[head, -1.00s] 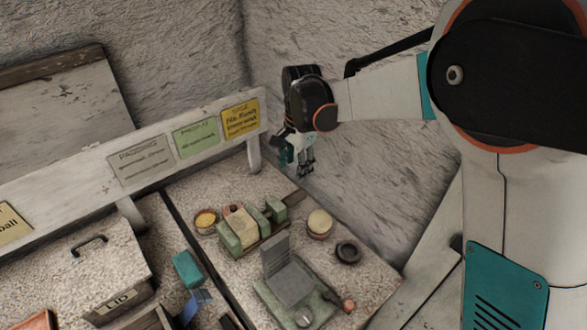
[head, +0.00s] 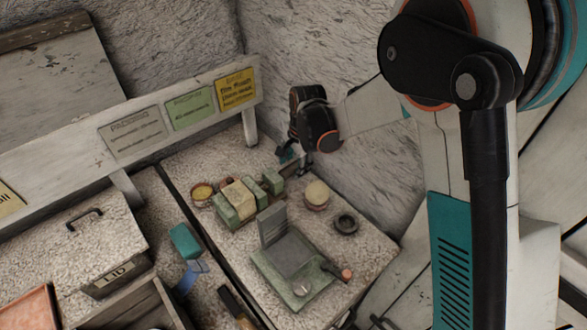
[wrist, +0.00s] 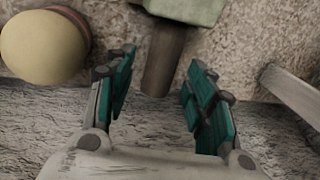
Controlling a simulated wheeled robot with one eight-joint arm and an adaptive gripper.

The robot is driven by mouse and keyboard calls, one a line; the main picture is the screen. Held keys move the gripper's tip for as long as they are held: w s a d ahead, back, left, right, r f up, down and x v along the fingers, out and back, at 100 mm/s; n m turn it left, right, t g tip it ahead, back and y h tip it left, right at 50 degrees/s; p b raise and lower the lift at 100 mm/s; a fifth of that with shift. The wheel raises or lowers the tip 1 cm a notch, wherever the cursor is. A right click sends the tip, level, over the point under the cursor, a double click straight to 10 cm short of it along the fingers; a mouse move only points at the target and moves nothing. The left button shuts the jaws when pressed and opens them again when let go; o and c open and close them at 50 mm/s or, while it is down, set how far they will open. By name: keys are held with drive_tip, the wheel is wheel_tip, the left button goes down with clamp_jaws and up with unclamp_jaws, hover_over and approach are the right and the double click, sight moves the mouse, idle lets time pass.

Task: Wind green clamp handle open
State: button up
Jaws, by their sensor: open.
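The green clamp (head: 272,180) sits on the bench in the head view, with a pale yellow block (head: 238,193) between its green parts. In the wrist view a green clamp part (wrist: 190,9) shows at the top edge. A dark grey-brown bar (wrist: 165,52), which looks like its handle, sticks out from it towards me. My gripper (head: 297,160) is low at the bench's back corner, behind the clamp. In the wrist view its teal fingers (wrist: 160,85) are open, one either side of the bar's near end, with gaps on both sides. I cannot see contact.
A pale sphere on a reddish base (wrist: 42,47) is close left of my fingers in the wrist view. A dark ring (head: 346,222) and a green-based plate fixture (head: 293,255) stand nearer. A signboard rail (head: 185,113) and the rough wall (head: 320,50) bound the back.

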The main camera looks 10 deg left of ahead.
drive_tip(key=shift+w+a+f, duration=0.1)
drive_tip(key=shift+f, duration=0.6)
drive_tip(key=c, duration=1.1)
